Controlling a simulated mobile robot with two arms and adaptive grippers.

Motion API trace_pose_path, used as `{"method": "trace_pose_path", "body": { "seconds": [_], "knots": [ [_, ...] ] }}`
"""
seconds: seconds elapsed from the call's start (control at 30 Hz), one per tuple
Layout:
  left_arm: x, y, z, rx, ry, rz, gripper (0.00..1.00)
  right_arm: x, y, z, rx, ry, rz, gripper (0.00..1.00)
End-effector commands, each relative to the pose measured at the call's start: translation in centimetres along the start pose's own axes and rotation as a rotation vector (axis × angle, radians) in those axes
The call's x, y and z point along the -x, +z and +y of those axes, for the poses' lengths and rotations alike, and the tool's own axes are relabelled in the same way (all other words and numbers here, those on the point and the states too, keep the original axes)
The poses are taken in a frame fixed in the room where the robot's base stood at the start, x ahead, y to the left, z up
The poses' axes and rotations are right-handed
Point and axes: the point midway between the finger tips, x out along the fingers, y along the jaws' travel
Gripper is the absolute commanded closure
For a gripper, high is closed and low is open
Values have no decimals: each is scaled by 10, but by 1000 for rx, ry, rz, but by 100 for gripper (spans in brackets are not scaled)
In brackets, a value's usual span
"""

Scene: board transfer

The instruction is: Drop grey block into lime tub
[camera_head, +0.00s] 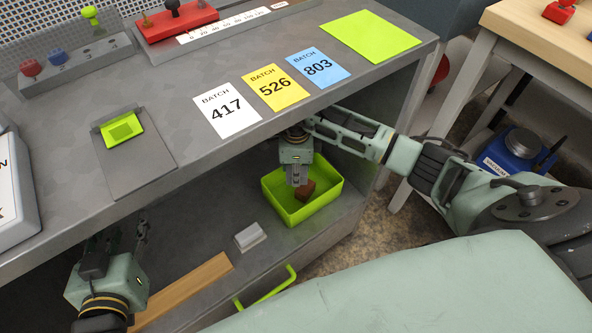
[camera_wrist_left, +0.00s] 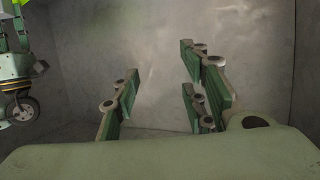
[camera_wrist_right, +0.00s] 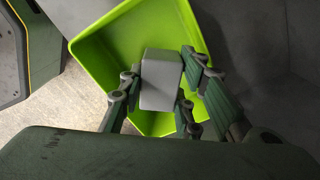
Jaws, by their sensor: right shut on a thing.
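The lime tub (camera_head: 318,205) stands on the lower shelf under the counter, with a brown block (camera_head: 306,190) in it. My right gripper (camera_head: 297,176) is over the tub, pointing down. In the right wrist view it is shut on a grey block (camera_wrist_right: 160,82), with the lime tub (camera_wrist_right: 95,62) behind and below the block. The gripper's fingers partly hide the held block in the head view. My left gripper (camera_head: 126,232) is at the lower left, empty; the left wrist view shows its fingers (camera_wrist_left: 160,95) wide apart.
A pale grey block (camera_head: 250,237) sits on the shelf left of the tub, near a wooden strip (camera_head: 185,290) and a lime handle (camera_head: 268,291). The counter edge overhangs the shelf. Batch cards (camera_head: 228,110) and a lime mat (camera_head: 370,36) lie on the counter.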

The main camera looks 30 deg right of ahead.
Motion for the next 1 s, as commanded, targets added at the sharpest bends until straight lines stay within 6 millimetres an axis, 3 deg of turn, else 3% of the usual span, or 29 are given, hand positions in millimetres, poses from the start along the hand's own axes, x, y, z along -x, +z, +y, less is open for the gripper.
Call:
{"method": "trace_pose_path", "body": {
  "seconds": [0.33,0.77,0.8,1.0],
  "knots": [
    [-2,-38,5,2,11,185,60,-10,0,0,0,1,-1,97],
    [-1,-45,6,2,13,219,60,-11,0,0,0,1,-1,97],
    [-1,-45,6,2,13,218,60,-11,0,0,0,1,-1,66],
    [-1,-45,6,2,13,218,60,-11,0,0,0,0,-1,48]
  ]
}}
